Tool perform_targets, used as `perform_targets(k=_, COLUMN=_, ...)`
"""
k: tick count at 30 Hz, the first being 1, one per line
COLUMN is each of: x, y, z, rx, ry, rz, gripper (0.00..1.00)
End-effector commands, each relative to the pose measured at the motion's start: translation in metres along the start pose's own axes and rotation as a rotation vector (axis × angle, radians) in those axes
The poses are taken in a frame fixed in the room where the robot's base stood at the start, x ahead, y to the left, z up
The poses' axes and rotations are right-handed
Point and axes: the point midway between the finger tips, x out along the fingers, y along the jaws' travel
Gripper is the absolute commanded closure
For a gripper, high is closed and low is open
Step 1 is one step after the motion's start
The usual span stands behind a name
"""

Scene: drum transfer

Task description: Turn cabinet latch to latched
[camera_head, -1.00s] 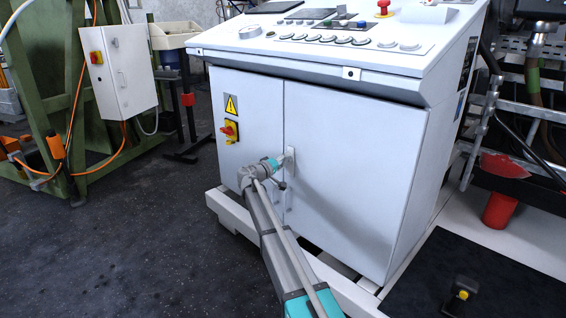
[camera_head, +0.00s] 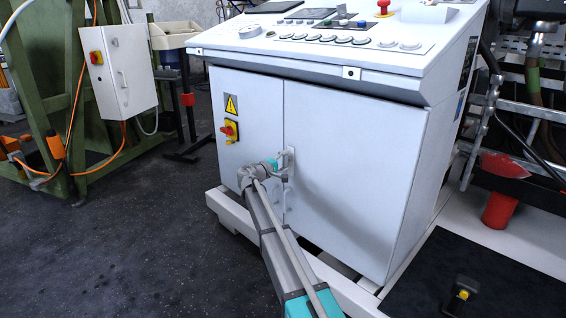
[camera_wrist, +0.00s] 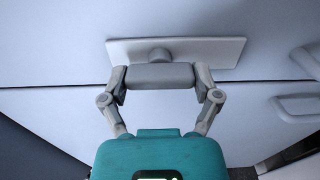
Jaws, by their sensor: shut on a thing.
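The white cabinet (camera_head: 350,170) has two doors that look closed, with a vertical seam between them. Its latch is a light plate (camera_head: 291,155) beside the seam, partly hidden by my gripper in the head view. In the wrist view the latch plate (camera_wrist: 225,50) carries a round boss and a grey bar handle (camera_wrist: 158,72). The handle lies roughly parallel to the plate's long side and the door seam. My gripper (camera_wrist: 162,80) has one finger at each end of the handle and is shut on it. It also shows at the latch in the head view (camera_head: 284,170).
A red-and-yellow switch (camera_head: 230,130) and a warning sign sit on the left door. The control panel (camera_head: 330,35) overhangs above. A white base frame (camera_head: 340,285) runs below the cabinet. Other hardware (camera_wrist: 297,106) sticks out at the wrist view's right. Dark floor is open at left.

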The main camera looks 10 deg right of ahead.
Motion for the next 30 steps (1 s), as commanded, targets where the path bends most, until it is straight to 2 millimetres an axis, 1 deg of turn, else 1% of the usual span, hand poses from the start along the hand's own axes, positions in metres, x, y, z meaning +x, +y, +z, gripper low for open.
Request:
perform_targets(k=1, x=0.001, y=-0.001, z=0.003, rx=0.0, ry=-0.008, rz=-0.002, gripper=0.68)
perform_targets(k=4, x=0.001, y=-0.001, z=0.003, rx=0.0, ry=-0.008, rz=-0.002, gripper=0.68)
perform_targets(k=5, x=0.001, y=-0.001, z=0.003, rx=0.0, ry=-0.007, rz=-0.002, gripper=0.14)
perform_targets(k=7, x=0.001, y=-0.001, z=0.003, rx=0.0, ry=-0.006, rz=-0.002, gripper=0.01)
perform_targets(k=8, x=0.001, y=-0.001, z=0.002, rx=0.0, ry=-0.005, rz=-0.001, gripper=0.0)
perform_targets(k=23, x=-0.003, y=0.0, z=0.0, rx=0.001, ry=0.0, rz=0.0, gripper=0.0)
perform_targets(k=26, x=-0.007, y=0.0, z=0.001, rx=0.001, ry=0.0, rz=0.0, gripper=0.0)
perform_targets(k=30, x=-0.02, y=0.0, z=0.001, rx=0.001, ry=0.0, rz=0.0, gripper=0.0)
